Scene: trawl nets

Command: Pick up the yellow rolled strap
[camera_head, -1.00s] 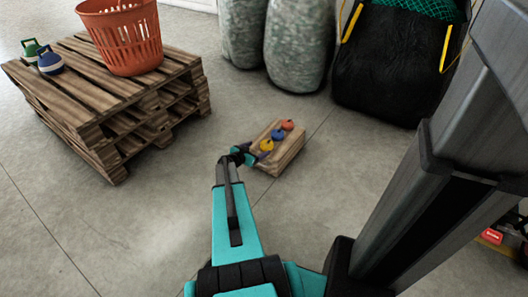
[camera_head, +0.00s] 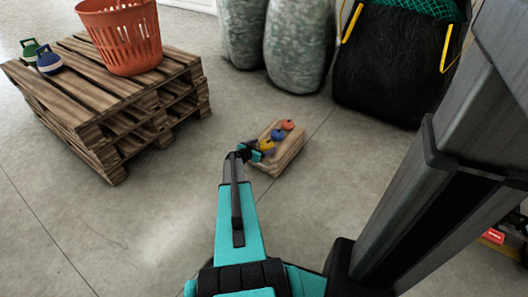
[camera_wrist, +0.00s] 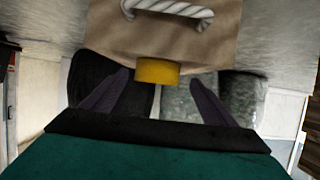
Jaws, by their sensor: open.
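The yellow rolled strap (camera_head: 266,145) sits at the near end of a small wooden crate (camera_head: 289,152) on the floor. My gripper (camera_head: 250,150) is right at that end, partly in front of the strap. In the wrist view the strap (camera_wrist: 157,71) shows as a short yellow cylinder against the crate's end (camera_wrist: 205,45). My gripper's dark fingers (camera_wrist: 160,78) are open, one on each side of the strap with gaps to both. I cannot tell how far the strap reaches between them in depth.
A blue roll (camera_head: 278,134) and an orange roll (camera_head: 287,125) sit farther along the crate. A rope handle (camera_wrist: 168,8) is on its end. A pallet stack (camera_head: 110,100) with an orange basket (camera_head: 122,40) stands left; large sacks (camera_head: 298,45) and a black bag (camera_head: 390,70) stand behind.

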